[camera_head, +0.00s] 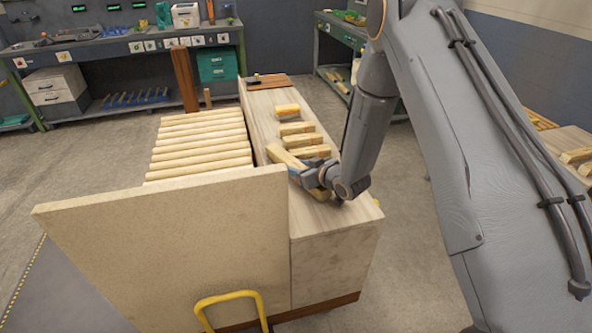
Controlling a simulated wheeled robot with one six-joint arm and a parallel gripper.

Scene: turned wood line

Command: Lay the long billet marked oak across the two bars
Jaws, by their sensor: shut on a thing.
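My gripper (308,172) is low over the near part of the pale wooden bench top (345,212), shut on a light wooden billet (283,158). The billet points diagonally, its far end toward the upper left, and my gripper hides part of it. I cannot tell whether it touches the bench. Several shorter-looking billets lie in a row beyond it, among them one with an orange end (287,110), one in the middle (297,128) and one nearer (305,140). No oak marking is readable on any of them. I cannot pick out the two bars.
A roller rack of pale wooden rods (202,140) stands left of the bench, behind a large upright tan panel (165,235). A yellow handle (228,297) is in front. A brown board (268,83) lies at the bench's far end. Grey floor (405,235) is open to the right.

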